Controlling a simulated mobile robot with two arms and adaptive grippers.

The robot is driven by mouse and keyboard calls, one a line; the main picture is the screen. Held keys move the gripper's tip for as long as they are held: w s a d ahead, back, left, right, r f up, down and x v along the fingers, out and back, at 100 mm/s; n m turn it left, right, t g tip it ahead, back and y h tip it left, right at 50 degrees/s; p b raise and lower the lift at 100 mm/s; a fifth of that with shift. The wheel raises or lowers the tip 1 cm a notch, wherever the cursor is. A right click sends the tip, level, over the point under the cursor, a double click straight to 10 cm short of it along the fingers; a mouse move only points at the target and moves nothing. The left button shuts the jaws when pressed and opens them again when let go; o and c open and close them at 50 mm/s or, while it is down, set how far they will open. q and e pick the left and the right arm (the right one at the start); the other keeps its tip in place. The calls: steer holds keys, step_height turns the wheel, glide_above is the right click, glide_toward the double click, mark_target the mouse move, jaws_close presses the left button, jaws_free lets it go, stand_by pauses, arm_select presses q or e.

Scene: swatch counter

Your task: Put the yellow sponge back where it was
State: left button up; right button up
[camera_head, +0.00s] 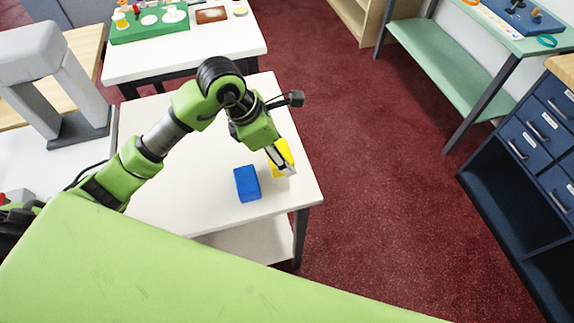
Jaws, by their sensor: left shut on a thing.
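The yellow sponge (286,152) is at the right end of the white table (180,205) in the head view. My left gripper (282,163) is shut on it, and its fingers hide part of the sponge. I cannot tell whether the sponge touches the tabletop or is held just above it. A blue block (247,184), perhaps another sponge, lies on the table just left of the gripper, apart from the yellow sponge. My right gripper is not in view.
A second white table (235,40) behind holds a green tray (150,30) and a brown piece (211,15). A grey arch-shaped stand (45,75) is at the left. A green shelf bench (440,65) and navy drawers (535,130) stand at the right. Red carpet between is clear.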

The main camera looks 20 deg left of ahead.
arm_select(q)
steer(key=shift+s+d+f, duration=0.3)
steer(key=shift+d+f, duration=0.2)
steer(key=shift+f, duration=0.2)
steer(key=f, duration=0.1)
steer(key=f+p, duration=0.1)
steer(key=shift+s+d+f, duration=0.35)
steer(key=shift+f, duration=0.5)
steer(key=o, duration=1)
steer(key=shift+w, duration=0.1)
steer(key=shift+o, duration=0.2)
